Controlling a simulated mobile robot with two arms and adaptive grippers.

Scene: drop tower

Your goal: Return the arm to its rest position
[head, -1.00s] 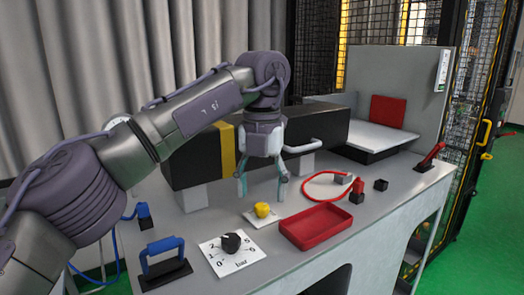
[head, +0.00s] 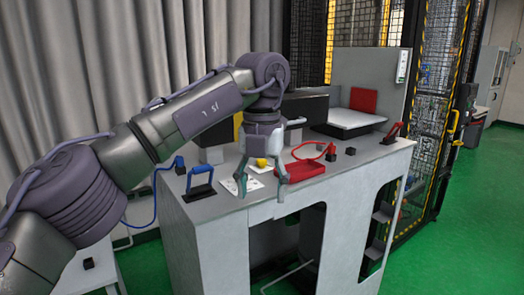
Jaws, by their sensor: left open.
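My left arm reaches in from the left in the head view, raised and bent. Its gripper (head: 262,186) points down with its fingers apart and nothing between them. In the picture it overlaps the front edge of the grey workbench (head: 222,207), between the dial plate (head: 229,186) and the red tray (head: 313,189). It partly hides the dial plate and the tray's left end. My right gripper is not in view.
On the bench are a yellow knob (head: 261,162), a blue handle (head: 201,172), a red lever (head: 392,131) and a red cable (head: 308,145). A mesh fence (head: 428,120) stands at the right. Green floor (head: 455,220) is open at the front right.

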